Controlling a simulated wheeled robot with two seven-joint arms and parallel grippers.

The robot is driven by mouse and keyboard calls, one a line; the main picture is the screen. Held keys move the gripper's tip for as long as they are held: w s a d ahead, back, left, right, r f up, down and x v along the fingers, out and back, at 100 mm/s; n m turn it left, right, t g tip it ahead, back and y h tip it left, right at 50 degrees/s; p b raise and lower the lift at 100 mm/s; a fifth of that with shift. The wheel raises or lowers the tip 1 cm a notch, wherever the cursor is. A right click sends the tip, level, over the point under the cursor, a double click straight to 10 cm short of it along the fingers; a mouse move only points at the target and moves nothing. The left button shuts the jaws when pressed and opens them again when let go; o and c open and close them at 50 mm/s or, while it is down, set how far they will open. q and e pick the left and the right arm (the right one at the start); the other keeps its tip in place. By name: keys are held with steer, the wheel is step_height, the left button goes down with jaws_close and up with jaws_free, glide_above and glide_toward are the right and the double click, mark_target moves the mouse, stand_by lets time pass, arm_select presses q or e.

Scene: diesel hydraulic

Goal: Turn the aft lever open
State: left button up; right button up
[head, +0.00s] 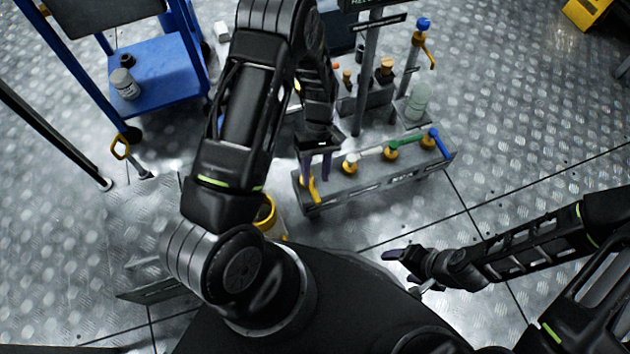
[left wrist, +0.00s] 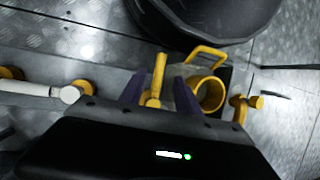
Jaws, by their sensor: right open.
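A grey manifold (head: 340,187) on the floor carries a row of coloured levers. A yellow lever (head: 313,189) is at its left end; white (head: 367,155), green (head: 408,141) and blue (head: 437,140) levers follow to the right. I cannot read which is labelled aft. My left gripper (head: 316,166) is over the left end. In the left wrist view its two purple fingers (left wrist: 158,95) are apart, on either side of the upright yellow lever (left wrist: 159,72); contact is unclear. The white lever (left wrist: 38,90) is left of them. My right gripper (head: 402,268) is open and empty, away from the manifold.
A yellow bucket (head: 265,214) stands left of the manifold, partly behind my left arm. A blue cart (head: 160,72) is at upper left. Floor at right is clear.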

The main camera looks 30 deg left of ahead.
arm_select(q)
steer(key=v, duration=0.3)
steer(key=shift+r, duration=0.15)
steer(key=shift+w, duration=0.1)
stand_by(0.4)
steer(key=s+d+f+m+t, duration=0.1)
steer(key=d+f+m+t, duration=0.4)
steer(key=d+f+m, duration=0.15)
steer(key=s+d+r+m+h, duration=0.2)
steer(key=s+d, duration=0.7)
steer(key=s, duration=0.2)
step_height(320, 180, up, 21)
steer(key=p, duration=2.1)
steer(key=shift+s+f, duration=0.2)
steer(key=shift+s, duration=0.15)
steer(key=shift+d, duration=0.15)
